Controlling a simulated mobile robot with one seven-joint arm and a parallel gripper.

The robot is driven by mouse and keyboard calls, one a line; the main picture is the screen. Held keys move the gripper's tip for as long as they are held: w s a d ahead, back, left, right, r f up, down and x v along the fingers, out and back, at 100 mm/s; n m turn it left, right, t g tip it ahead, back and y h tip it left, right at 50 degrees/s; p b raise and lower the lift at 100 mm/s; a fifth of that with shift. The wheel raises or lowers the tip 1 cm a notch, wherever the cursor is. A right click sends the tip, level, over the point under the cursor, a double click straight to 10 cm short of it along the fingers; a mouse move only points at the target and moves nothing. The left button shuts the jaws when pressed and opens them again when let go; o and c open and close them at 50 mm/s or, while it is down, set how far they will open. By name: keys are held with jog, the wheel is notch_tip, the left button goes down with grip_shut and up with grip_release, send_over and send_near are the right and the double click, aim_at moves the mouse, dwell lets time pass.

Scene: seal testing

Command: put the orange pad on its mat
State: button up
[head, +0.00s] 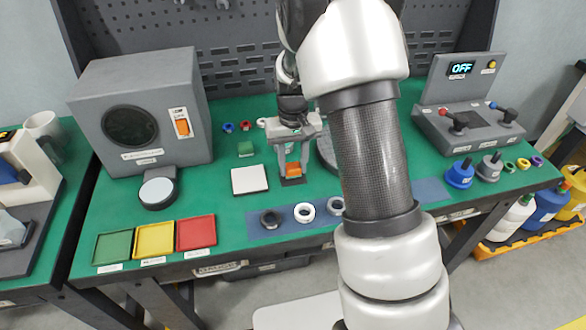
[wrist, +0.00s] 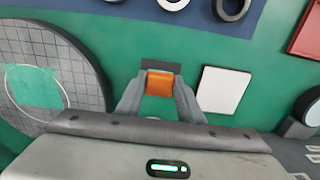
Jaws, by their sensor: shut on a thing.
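The orange pad (head: 293,168) is a small block between the fingers of my gripper (head: 292,174), which is shut on it. The wrist view shows the orange pad (wrist: 160,84) held between both fingertips of my gripper (wrist: 159,76). A small dark grey mat (head: 292,182) lies on the green table just at the pad; it shows beyond the pad in the wrist view (wrist: 168,64). The pad and fingers hide part of this mat. I cannot tell whether the pad touches it or hangs just above.
Dark and white rings (head: 304,212) stand on a blue strip in front. A round gridded plate (wrist: 50,75) is close beside my gripper.

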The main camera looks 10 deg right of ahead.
jog(key=shift+f, duration=0.6)
jog(key=shift+f, duration=0.2)
jog(key=o, duration=0.9)
jog(key=shift+o, duration=0.2)
